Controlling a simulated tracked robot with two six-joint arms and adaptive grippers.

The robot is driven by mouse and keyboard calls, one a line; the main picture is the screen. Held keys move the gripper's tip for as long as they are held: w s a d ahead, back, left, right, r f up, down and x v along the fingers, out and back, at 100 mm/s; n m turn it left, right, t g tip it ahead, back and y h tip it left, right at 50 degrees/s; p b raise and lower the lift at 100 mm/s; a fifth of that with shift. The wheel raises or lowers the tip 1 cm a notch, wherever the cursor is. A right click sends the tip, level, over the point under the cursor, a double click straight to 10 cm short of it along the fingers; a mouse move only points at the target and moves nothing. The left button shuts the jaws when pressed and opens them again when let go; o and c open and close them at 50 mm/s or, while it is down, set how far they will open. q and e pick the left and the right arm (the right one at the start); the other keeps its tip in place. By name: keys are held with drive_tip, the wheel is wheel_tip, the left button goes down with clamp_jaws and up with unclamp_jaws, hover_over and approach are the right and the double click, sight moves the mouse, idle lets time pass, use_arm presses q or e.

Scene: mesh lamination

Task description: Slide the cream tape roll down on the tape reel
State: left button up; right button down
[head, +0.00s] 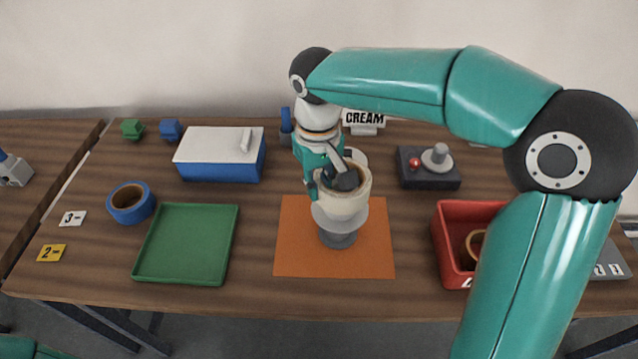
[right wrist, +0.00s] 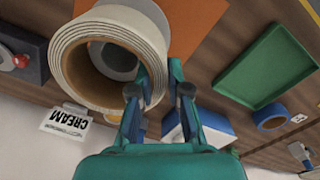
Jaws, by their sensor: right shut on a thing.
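The cream tape roll (head: 345,203) is held in the middle of the head view, above the orange mat. My right gripper (head: 335,180) is shut on its wall from above. In the right wrist view, one finger of the gripper (right wrist: 158,75) is inside the hole of the roll (right wrist: 75,55) and the other is outside. Directly below the roll is a grey round-based stand (head: 338,238), which seems to be the tape reel. Grey also shows through the roll's hole. Whether the roll is around the reel's post is hidden.
The orange mat (head: 292,250) lies under the stand. A green tray (head: 185,245) and blue tape roll (head: 131,203) are to the left, a blue box with white lid (head: 220,150) behind. A red bin (head: 453,245) and dark control box (head: 428,175) are right. A CREAM sign (head: 364,119) stands behind.

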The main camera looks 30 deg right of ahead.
drive_tip(key=shift+r+p, duration=0.45)
drive_tip(key=shift+r, duration=0.2)
drive_tip(key=c, duration=1.1)
unclamp_jaws()
drive_tip(key=shift+o, duration=0.2)
wheel_tip(320, 180, up, 12)
